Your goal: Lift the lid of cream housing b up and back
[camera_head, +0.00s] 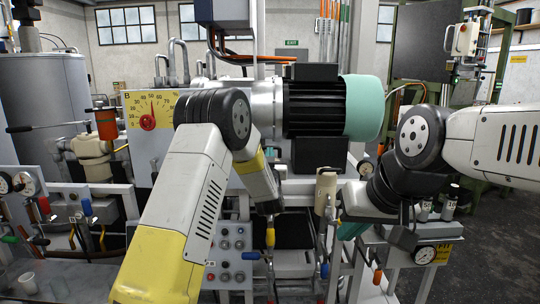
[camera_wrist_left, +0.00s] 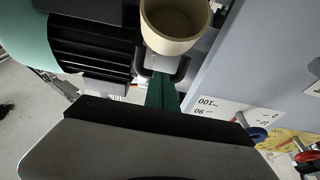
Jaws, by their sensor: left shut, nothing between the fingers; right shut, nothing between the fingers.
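In the head view a cream housing with an orange upright part (camera_head: 95,158) stands at the left. A second, smaller cream cylinder (camera_head: 327,185) stands below the motor; I cannot tell which is housing b, and no lid is clearly visible. In the left wrist view a round cream cup-like body (camera_wrist_left: 175,22) is open at its top, just beyond the green fingers of my left gripper (camera_wrist_left: 160,92), which are shut and empty. In the head view that gripper is mostly hidden by its own arm. My right gripper (camera_head: 352,230) is shut and empty, low beside the smaller cream cylinder.
A motor with a teal end cap (camera_head: 362,107) is above centre. A yellow dial panel marked B (camera_head: 150,108) is left of my left elbow. Several coloured valve handles stand low in front. Floor shows at right.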

